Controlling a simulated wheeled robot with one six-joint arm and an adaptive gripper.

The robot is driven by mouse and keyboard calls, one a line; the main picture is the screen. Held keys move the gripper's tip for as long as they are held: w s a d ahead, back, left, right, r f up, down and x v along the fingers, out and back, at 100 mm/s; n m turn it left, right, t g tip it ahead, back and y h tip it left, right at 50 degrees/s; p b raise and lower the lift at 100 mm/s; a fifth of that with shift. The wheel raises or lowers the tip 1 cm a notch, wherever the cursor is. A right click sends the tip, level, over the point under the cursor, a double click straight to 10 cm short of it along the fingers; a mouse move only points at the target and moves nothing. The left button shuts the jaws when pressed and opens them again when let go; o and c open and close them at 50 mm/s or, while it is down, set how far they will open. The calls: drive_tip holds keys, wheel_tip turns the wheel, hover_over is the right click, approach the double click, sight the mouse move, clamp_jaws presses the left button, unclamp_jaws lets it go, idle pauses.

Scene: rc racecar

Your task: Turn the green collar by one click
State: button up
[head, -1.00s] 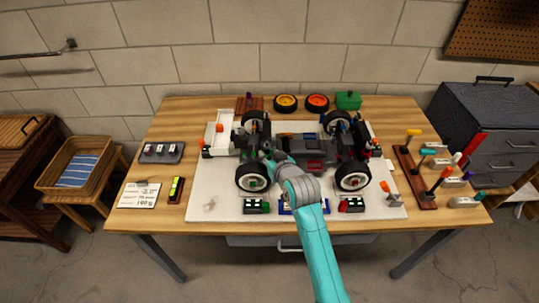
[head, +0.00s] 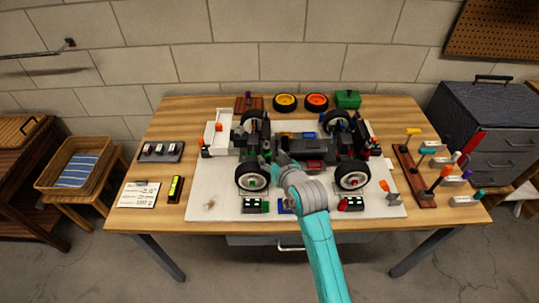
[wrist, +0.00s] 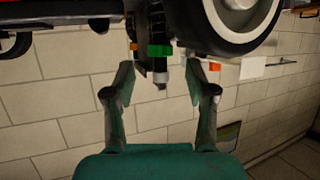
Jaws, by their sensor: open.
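The green collar (wrist: 160,50) sits on a dark upright shaft beside a wheel, seen in the wrist view near the top middle. A grey and white tip (wrist: 161,78) shows past the collar. My gripper (wrist: 160,82) is open, with one finger on each side of that tip and the collar a little beyond the fingertips. I see no contact. In the head view my gripper (head: 272,160) reaches into the racecar (head: 315,167) by its left front wheel (head: 252,177). The collar cannot be made out there.
The car stands on a white mat (head: 225,205) on the wooden table. Small dark boxes (head: 256,206) lie along the mat's front. A tool rack (head: 415,180) stands at right. In the wrist view the wheel (wrist: 235,20) is close to the collar's right.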

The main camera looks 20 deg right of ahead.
drive_tip(key=v, duration=0.9)
drive_tip(key=shift+w, duration=0.1)
drive_tip(key=shift+f, duration=0.25)
drive_tip(key=c, duration=0.6)
drive_tip(key=shift+w+d+f+m+y, duration=0.15)
drive_tip(key=shift+f+m+y, duration=0.2)
drive_tip(key=shift+f, duration=0.2)
drive_tip(key=shift+w+d+f+m+y, duration=0.15)
drive_tip(key=shift+f+m+y, duration=0.15)
drive_tip(key=shift+f, duration=0.25)
clamp_jaws()
drive_tip(key=d+f+m+y, duration=0.1)
drive_tip(key=m, duration=0.1)
drive_tip(key=d+f+m+y, duration=0.1)
drive_tip(key=f+m+y, duration=0.1)
drive_tip(key=shift+f, duration=0.25)
drive_tip(key=s+d+m+t+y, duration=0.2)
drive_tip(key=d+m+y, duration=0.1)
drive_tip(key=d+m, duration=0.35)
drive_tip(key=m, duration=0.1)
approach(269, 155)
drive_tip(key=w, duration=0.5)
drive_tip(key=shift+w+a+f+m+t, duration=0.2)
drive_tip(key=shift+w+a, duration=0.1)
drive_tip(key=shift+a, duration=0.5)
drive_tip(key=shift+w+a+f+m+t, duration=0.15)
drive_tip(key=shift+w+a+t, duration=0.1)
drive_tip(key=shift+a, duration=0.5)
